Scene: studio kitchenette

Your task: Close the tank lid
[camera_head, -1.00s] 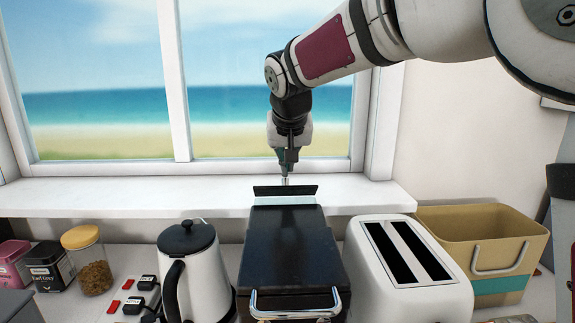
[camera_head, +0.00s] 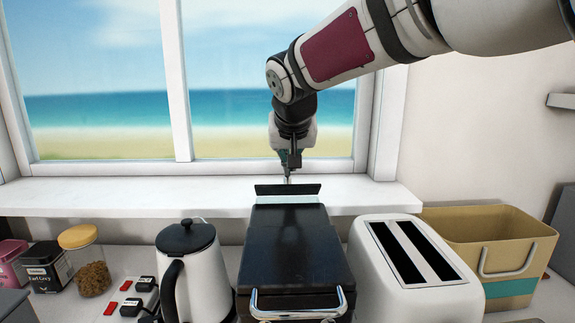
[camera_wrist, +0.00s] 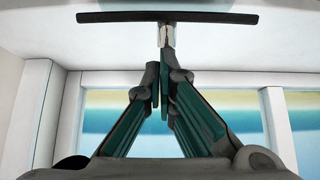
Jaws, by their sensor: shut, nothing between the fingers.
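The tank lid (camera_head: 287,189) is a thin dark panel standing raised at the back of a black machine (camera_head: 290,245) with a chrome handle in front. A pale strip shows at its base. My gripper (camera_head: 287,177) points down behind the lid's top edge, near its middle. Its fingers are shut with nothing between them. In the wrist view the lid is a dark bar (camera_wrist: 110,17) across the top, and my fingertips (camera_wrist: 166,38) come up close to it. I cannot tell whether they touch it. The tank's inside is hidden.
The windowsill (camera_head: 130,196) and window lie behind the lid. A kettle (camera_head: 195,265) stands close at the machine's left and a white toaster (camera_head: 375,275) at its right. A tan basket (camera_head: 500,225) is farther right. Jars and tins stand at the far left.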

